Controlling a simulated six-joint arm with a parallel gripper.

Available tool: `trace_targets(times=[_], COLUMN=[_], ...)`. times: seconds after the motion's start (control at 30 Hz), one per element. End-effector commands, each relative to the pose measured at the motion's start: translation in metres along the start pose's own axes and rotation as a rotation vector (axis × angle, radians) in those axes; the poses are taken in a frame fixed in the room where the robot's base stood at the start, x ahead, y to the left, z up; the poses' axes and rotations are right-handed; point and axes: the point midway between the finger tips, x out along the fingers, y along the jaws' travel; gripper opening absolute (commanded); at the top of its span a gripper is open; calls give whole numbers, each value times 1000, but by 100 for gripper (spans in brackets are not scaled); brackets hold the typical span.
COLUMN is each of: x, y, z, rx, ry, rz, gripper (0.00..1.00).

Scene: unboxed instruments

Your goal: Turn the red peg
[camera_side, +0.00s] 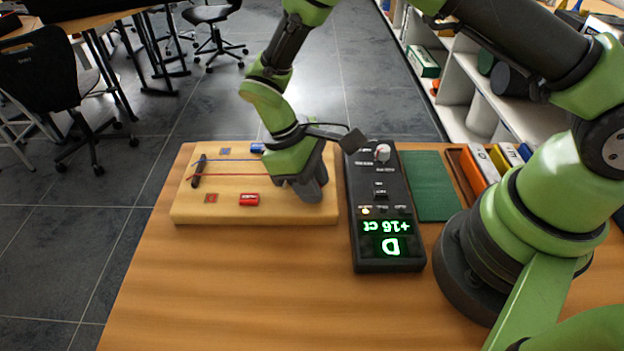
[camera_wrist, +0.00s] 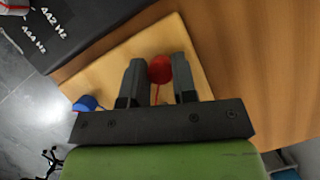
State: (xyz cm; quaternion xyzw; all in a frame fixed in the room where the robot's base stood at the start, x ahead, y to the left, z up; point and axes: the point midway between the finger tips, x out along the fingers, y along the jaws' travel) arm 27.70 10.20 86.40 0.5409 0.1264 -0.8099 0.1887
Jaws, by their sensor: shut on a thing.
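The red peg (camera_wrist: 159,69) shows in the wrist view between the two fingers of my gripper (camera_wrist: 160,72), which is shut on it. A red string runs from the peg along the wooden board (camera_wrist: 190,45). In the side view my gripper (camera_side: 303,190) is down at the right part of the wooden board (camera_side: 290,214), and it hides the red peg there. A red string and a blue string cross the board to a dark bar (camera_side: 198,171) at its left. The black tuner (camera_side: 385,262) beside the board reads "D" and "+16 ct" in green, upside down in this view.
A green mat (camera_side: 430,185) and a tray with orange and yellow boxes (camera_side: 479,166) are right of the tuner. The front of the table (camera_side: 240,290) is clear.

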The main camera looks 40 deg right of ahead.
Motion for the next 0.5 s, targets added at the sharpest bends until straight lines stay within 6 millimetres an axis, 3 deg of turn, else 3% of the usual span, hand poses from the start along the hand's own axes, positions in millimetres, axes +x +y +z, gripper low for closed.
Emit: trace_targets(times=[0.5], x=[-1], y=[2], z=[0], rx=[318], ry=[2], rz=[-132], gripper=[2])
